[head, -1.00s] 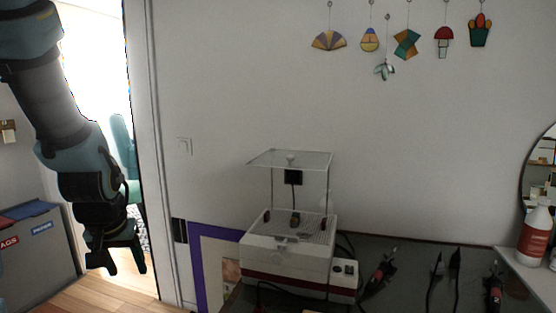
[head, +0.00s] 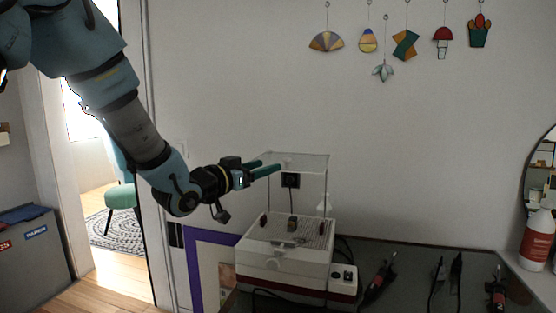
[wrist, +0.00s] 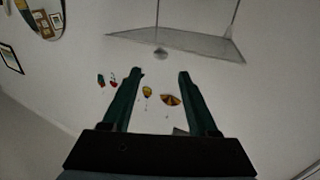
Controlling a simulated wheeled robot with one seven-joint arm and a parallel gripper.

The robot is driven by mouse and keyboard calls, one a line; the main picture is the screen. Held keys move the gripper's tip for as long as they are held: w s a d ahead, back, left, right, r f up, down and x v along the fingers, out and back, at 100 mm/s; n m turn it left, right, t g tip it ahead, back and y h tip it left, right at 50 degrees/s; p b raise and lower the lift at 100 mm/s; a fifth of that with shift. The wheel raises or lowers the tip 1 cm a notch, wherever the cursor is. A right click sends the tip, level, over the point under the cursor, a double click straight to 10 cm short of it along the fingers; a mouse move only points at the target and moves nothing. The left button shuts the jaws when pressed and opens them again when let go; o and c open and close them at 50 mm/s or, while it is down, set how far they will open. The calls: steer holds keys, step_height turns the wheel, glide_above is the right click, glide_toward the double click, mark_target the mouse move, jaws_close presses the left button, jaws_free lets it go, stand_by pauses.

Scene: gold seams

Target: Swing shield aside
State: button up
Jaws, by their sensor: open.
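The shield (head: 308,160) is a clear flat panel held level on thin rods above a white grinder (head: 285,262) with a red band at its base. A small round knob sits on the panel. In the wrist view the shield (wrist: 185,44) spans the top, with its knob (wrist: 161,53) hanging toward the fingers. My gripper (head: 265,168) is at the shield's left side, its teal fingers pointing right, close to the panel's edge. In the wrist view my gripper (wrist: 161,78) is open and empty, with the knob beyond the fingertips. I cannot tell whether anything touches.
Stained-glass pieces (head: 404,44) hang on the wall behind. The space above the table's right side is clear.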

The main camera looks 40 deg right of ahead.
mark_target(284, 160)
steer(key=d, duration=0.2)
steer(key=w+d+p, duration=0.1)
steer(key=d, duration=0.2)
steer(key=d+p, duration=0.1)
steer(key=d, duration=0.1)
steer(key=shift+w+d, duration=0.2)
steer(key=shift+d, duration=0.15)
jaws_close()
stand_by(1.1)
